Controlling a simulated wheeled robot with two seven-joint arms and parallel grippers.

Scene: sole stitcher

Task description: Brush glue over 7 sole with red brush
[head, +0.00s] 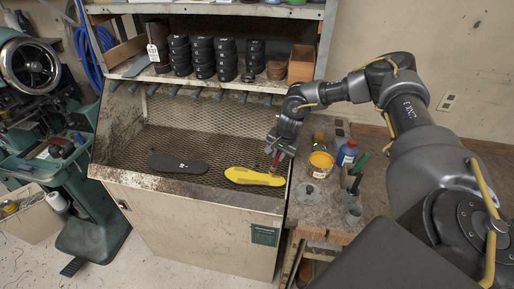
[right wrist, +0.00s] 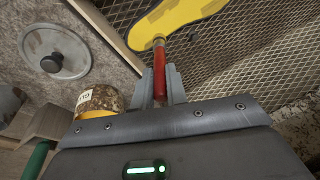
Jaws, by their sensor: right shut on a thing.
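My right gripper (head: 281,150) is shut on the red brush (head: 275,160), which points down over the yellow sole (head: 250,177). In the right wrist view the red handle (right wrist: 159,72) stands between the fingers (right wrist: 160,86), and its tip is at the edge of the yellow sole (right wrist: 178,18). I cannot tell whether the bristles touch it. The yellow sole lies on the mesh bench at the right. A dark sole (head: 178,163) with a small pale mark lies to its left; the mark is too small to read. My left gripper is not in view.
A yellow glue pot (head: 321,162) stands on the side table at the right, with a round lid (right wrist: 56,52) near it. A blue bottle (head: 347,152) and cups stand close by. A shelf (head: 210,85) with stacked dark pieces overhangs the bench's back. The mesh (head: 215,147) between is clear.

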